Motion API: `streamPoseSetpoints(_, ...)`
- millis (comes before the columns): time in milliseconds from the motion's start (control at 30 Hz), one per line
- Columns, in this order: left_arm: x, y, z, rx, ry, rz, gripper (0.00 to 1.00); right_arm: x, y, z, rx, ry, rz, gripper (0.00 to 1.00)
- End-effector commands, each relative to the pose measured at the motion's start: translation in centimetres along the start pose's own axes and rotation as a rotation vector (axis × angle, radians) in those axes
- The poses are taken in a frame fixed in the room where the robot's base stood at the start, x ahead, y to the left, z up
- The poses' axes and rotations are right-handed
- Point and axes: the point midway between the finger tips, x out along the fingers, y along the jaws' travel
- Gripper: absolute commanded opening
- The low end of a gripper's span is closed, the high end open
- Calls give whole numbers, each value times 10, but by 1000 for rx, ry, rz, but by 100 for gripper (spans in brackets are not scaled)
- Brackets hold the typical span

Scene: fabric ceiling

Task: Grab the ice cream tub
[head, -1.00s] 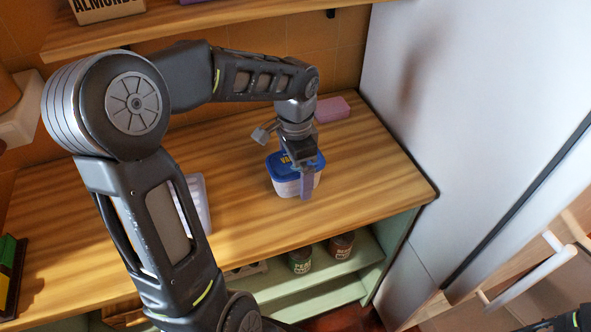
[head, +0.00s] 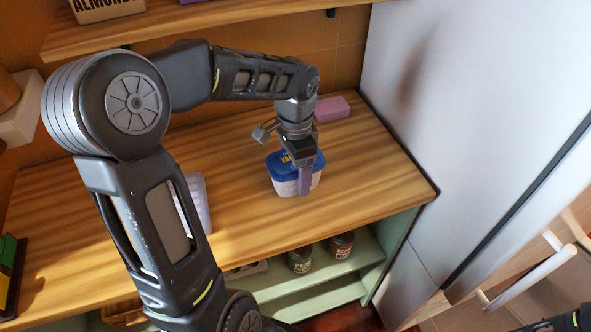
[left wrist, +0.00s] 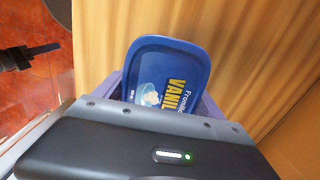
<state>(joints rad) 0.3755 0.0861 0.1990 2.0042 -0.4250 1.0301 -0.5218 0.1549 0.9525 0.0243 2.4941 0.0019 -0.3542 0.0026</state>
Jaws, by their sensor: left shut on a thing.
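The ice cream tub (head: 281,166) has a blue lid and a pale body and stands upright on the wooden counter. My left gripper (head: 303,172) reaches over it from above, shut on it, with one purple finger against the tub's near side. The far finger is hidden in the head view. In the left wrist view, the tub's blue lid with yellow "VANIL" lettering (left wrist: 168,75) sits between the purple fingers of my left gripper (left wrist: 165,92). Part of my right arm shows at the lower right corner of the head view; its jaws cannot be made out.
A pink block (head: 332,109) lies behind the tub on the counter (head: 375,165). A pale ridged tray (head: 199,200) is to the left, partly behind my arm. Jars (head: 300,260) stand on the green shelf below. A tall pale fridge (head: 440,100) borders the right.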

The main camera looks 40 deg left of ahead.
Motion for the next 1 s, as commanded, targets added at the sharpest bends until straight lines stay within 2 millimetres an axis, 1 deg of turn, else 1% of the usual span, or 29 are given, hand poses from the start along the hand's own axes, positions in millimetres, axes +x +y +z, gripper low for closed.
streamPoseSetpoints(33, 0, 0, 0, 0, 0, 0, 41, 0, 0, 0, 0, 0, 0, 36)
streamPoseSetpoints(233, 0, 0, 0, 0, 0, 0, 24, 0, 0, 0, 0, 0, 0, 36)
streamPoseSetpoints(467, -1, 0, 0, 0, 1, -1, 24, 0, 0, 0, 0, 0, 0, 36)
streamPoseSetpoints(567, -5, 0, -1, 0, 2, -2, 24, 0, 0, 0, 0, 0, 0, 36)
streamPoseSetpoints(667, -15, -1, -1, 0, 3, -4, 24, 2, 0, 0, 0, 0, 0, 36)
streamPoseSetpoints(767, -32, -1, -1, 0, 4, -5, 24, 3, 1, 0, -1, 1, -1, 36)
streamPoseSetpoints(1000, -78, 0, -1, 0, 5, -4, 24, 6, 2, -1, -1, 2, -2, 36)
